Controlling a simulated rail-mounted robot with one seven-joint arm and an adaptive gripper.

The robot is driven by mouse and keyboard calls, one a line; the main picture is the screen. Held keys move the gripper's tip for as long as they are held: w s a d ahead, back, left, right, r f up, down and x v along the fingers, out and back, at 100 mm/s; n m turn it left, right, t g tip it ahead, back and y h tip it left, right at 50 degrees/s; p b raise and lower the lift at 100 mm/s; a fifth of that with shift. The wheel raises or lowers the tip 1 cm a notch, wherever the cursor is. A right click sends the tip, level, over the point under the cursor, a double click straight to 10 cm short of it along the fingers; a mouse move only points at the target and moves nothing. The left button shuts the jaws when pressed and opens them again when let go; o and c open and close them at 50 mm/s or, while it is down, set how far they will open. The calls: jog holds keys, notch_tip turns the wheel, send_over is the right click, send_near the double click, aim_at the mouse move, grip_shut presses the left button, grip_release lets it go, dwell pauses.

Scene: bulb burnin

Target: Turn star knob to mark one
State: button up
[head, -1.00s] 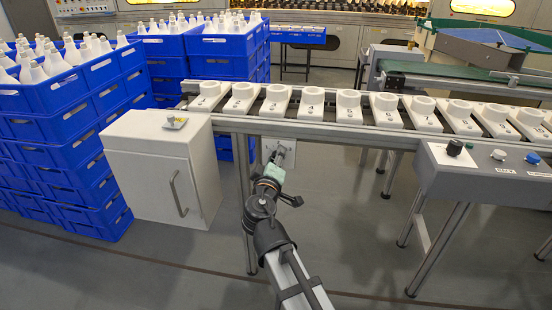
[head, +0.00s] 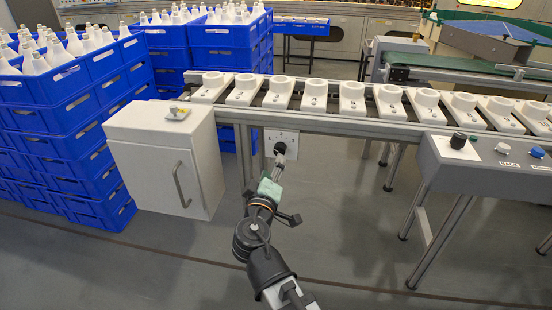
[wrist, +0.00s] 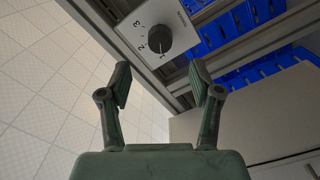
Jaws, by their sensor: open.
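The star knob is a dark round fluted knob (wrist: 158,38) on a light plate (wrist: 181,18) with the marks 1, 2 and 3 beside it. A pale line on the knob points toward the lower edge, near the mark 1; its exact setting is hard to tell. My gripper (wrist: 160,82) is open, with its two fingers apart below the knob in the wrist view and nothing between them. In the head view the plate (head: 290,137) hangs under the conveyor's near rail, and my gripper (head: 278,164) is just in front of it, partly covering it.
A white cabinet (head: 150,158) with a handle stands left of the plate. The conveyor (head: 335,123) carries numbered white holders above. A grey control box (head: 480,160) is at the right. Blue crates (head: 60,135) with bulbs are stacked left. Floor in front is clear.

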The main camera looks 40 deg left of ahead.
jog(key=shift+v, duration=1.45)
